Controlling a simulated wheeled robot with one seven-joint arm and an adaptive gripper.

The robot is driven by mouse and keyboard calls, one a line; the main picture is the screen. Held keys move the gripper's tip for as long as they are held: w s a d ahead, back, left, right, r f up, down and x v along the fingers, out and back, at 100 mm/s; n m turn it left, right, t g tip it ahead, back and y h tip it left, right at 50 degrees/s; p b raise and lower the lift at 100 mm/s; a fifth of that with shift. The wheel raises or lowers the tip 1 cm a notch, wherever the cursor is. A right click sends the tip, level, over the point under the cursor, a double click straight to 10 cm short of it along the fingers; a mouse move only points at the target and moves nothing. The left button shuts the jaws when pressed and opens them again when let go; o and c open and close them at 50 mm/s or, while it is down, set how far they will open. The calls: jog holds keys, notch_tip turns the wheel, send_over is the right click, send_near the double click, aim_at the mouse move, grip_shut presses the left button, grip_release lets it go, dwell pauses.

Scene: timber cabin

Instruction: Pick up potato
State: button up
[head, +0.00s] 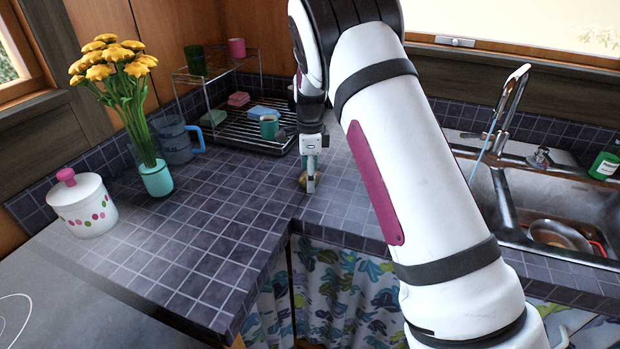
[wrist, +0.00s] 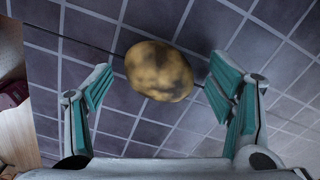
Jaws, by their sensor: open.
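The potato (wrist: 159,71) is yellow-brown with dark patches and lies on the dark tiled counter. In the wrist view it sits between and slightly beyond the fingertips of my open gripper (wrist: 160,78), with a gap on each side. In the head view a small brown part of the potato (head: 302,179) shows beside my gripper (head: 310,186), which points down over the counter near its inner corner. Much of the potato is hidden there by the gripper.
A wire dish rack (head: 240,130) with a teal mug (head: 269,127) stands behind my gripper. A flower vase (head: 156,180), a blue jug (head: 178,140) and a white lidded jar (head: 83,205) stand at left. A sink (head: 560,215) is at right. The counter's left-middle is clear.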

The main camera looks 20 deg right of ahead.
jog(key=c, duration=1.2)
jog(key=shift+r, duration=0.1)
jog(key=shift+c, duration=0.4)
